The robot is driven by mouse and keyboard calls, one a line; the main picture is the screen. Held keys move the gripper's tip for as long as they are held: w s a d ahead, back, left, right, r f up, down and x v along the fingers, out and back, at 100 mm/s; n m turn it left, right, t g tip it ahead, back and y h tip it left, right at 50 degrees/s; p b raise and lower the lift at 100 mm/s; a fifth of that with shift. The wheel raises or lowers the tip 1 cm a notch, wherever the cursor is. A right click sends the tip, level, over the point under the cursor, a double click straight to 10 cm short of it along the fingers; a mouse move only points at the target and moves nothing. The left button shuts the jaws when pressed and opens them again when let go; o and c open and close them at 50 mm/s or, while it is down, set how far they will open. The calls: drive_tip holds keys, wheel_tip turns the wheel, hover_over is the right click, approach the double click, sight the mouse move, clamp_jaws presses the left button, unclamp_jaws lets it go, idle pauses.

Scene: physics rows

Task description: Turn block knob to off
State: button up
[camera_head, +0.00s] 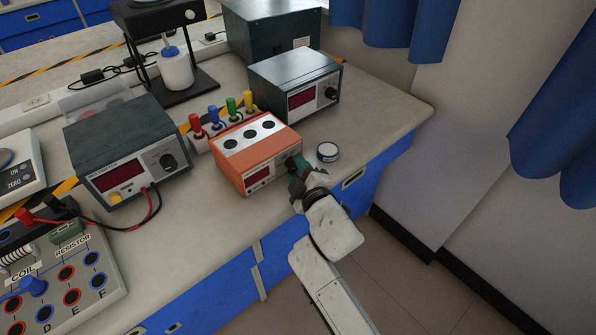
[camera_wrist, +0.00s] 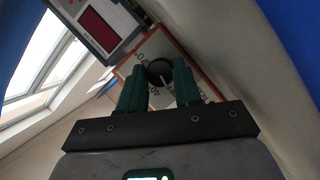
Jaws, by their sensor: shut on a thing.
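The orange block unit (camera_head: 232,172) sits near the bench's front edge, with a white top strip holding three dark round wells. Its front has a small red display (camera_head: 258,177) on the left. My gripper (camera_head: 294,166) reaches the right part of that front and hides the block knob in the head view. In the wrist view the round black block knob (camera_wrist: 159,70) lies between the green fingers of my gripper (camera_wrist: 159,84), which is shut on it. A pale pointer line shows on the knob. The setting it points to is not legible.
Two dark meter boxes, left (camera_head: 118,145) and behind (camera_head: 293,80), flank the block. Coloured-top bottles (camera_head: 216,118) stand behind it. Floor is free in front of the bench.

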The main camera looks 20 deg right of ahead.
drive_tip(key=o, duration=1)
drive_tip(key=shift+f, duration=0.1)
drive_tip(key=shift+o, duration=0.2)
